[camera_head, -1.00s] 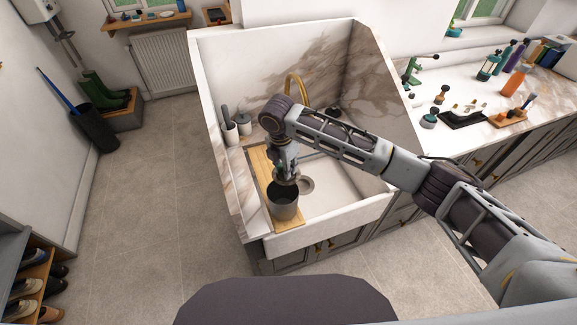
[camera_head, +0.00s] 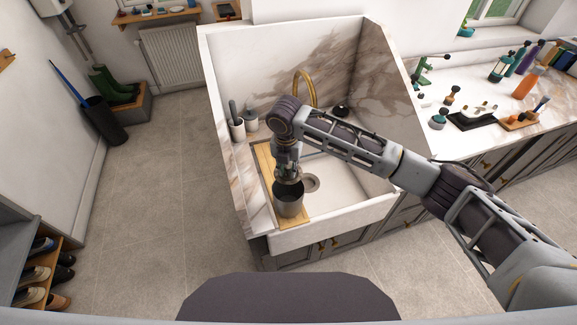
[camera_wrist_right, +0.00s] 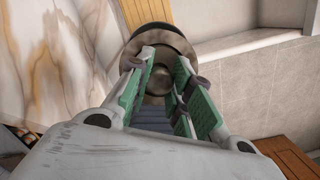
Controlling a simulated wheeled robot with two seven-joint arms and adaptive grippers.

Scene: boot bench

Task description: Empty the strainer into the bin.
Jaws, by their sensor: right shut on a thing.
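The bin (camera_head: 288,203) is a dark grey round pail standing upright on a wooden board at the left side of the sink. My right gripper (camera_head: 287,180) points down just over the bin's mouth. In the right wrist view its green-padded fingers (camera_wrist_right: 165,85) are shut on the strainer (camera_wrist_right: 176,52), a round brownish metal piece. The strainer's dark-rimmed surroundings, likely the bin, show behind it. The strainer's contents are hidden, and I cannot tell whether it touches the bin. My left gripper is not in view.
The wooden board (camera_head: 265,165) lies along the sink's left side. The white sink (camera_head: 345,190) has a drain and a brass tap (camera_head: 301,82). Marble walls rise behind and right.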

